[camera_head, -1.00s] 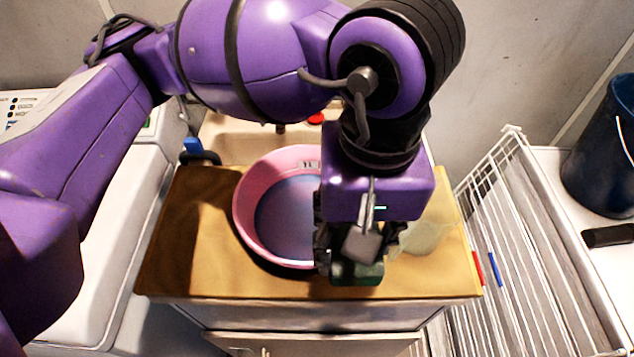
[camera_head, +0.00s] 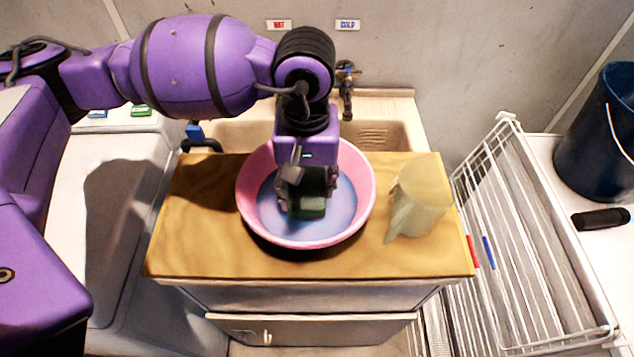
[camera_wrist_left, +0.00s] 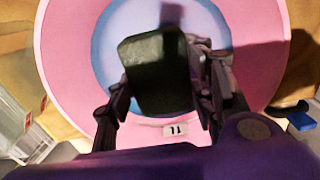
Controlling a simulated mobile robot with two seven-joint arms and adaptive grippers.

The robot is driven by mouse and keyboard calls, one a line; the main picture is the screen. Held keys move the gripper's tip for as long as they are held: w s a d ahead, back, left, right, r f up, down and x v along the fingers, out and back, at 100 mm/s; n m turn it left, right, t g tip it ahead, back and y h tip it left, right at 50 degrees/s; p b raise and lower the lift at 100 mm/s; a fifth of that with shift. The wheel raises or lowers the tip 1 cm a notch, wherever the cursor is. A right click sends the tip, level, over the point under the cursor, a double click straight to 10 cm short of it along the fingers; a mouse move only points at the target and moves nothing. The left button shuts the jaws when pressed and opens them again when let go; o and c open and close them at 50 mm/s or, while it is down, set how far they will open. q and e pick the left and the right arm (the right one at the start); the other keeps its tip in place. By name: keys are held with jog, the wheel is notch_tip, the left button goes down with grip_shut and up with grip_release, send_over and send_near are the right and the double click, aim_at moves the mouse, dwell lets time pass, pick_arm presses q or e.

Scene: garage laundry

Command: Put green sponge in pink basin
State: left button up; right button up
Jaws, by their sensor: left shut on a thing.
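The pink basin (camera_head: 364,208) with a blue inner bottom stands on the wooden counter top. My left gripper (camera_head: 306,198) is over the basin and shut on the dark green sponge (camera_head: 308,207). In the left wrist view the sponge (camera_wrist_left: 158,72) sits between the two fingers, with the basin (camera_wrist_left: 70,60) around and behind it. I cannot tell whether the sponge touches the basin's bottom. My right gripper is not in view.
A translucent pitcher (camera_head: 420,200) stands on the wooden counter (camera_head: 205,250) right of the basin. Behind is a sink (camera_head: 395,130) with a tap (camera_head: 346,85). A white drying rack (camera_head: 525,240) and a dark bucket (camera_head: 603,130) are at the right.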

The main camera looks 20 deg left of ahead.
aim_at(306, 195)
pick_arm(q)
jog(key=shift+w+a+f, duration=0.1)
jog(key=shift+f, duration=0.85)
jog(key=shift+w+a+f, duration=0.1)
jog(key=shift+f, duration=0.8)
jog(key=shift+s, duration=0.1)
jog(key=shift+f, duration=0.15)
jog(key=o, duration=1.1)
notch_tip(306, 195, up, 12)
jog(key=shift+d+r, duration=0.1)
jog(key=shift+r, duration=0.1)
